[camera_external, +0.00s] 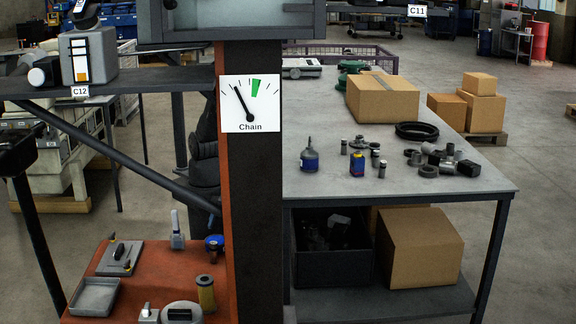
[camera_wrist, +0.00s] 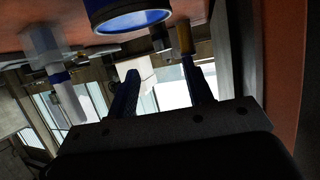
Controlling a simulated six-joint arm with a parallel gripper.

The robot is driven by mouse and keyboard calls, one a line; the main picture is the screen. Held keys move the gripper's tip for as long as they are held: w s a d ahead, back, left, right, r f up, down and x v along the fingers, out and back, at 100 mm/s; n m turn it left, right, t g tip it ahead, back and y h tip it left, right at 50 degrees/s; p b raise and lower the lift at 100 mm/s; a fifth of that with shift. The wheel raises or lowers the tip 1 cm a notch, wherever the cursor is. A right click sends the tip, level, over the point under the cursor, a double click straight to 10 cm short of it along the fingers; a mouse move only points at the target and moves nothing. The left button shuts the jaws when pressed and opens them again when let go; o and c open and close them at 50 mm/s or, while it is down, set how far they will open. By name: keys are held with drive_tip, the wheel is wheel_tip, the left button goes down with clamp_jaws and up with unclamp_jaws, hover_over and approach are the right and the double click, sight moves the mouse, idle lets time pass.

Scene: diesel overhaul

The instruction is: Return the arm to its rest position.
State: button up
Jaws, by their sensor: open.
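My gripper (camera_wrist: 160,82) shows in the wrist view with its two dark blue fingers apart and nothing between them. Beyond the fingertips, the red bench top (camera_wrist: 205,12) fills the upper part of that view, which looks upside down. A blue-rimmed round part (camera_wrist: 128,20) is close at the top, apart from the fingers. A yellowish cylinder (camera_wrist: 184,38) appears behind the right fingertip, but I cannot tell whether it touches. In the external view I cannot clearly make out my gripper; dark shapes stand partly hidden behind the post.
The red bench (camera_external: 150,262) carries a grey tray (camera_external: 95,296), a yellow filter (camera_external: 206,293) and a blue part (camera_external: 214,246). A dark post (camera_external: 255,200) with a "Chain" gauge (camera_external: 250,104) stands beside it. The grey table (camera_external: 450,185) holds bottles, small parts and a box.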

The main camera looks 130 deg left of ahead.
sight(212, 243)
drive_tip(key=x, duration=1)
drive_tip(key=shift+w+d+f, duration=0.1)
drive_tip(key=shift+d, duration=0.15)
drive_tip(key=shift+r, duration=1)
drive_tip(key=shift+a, duration=0.1)
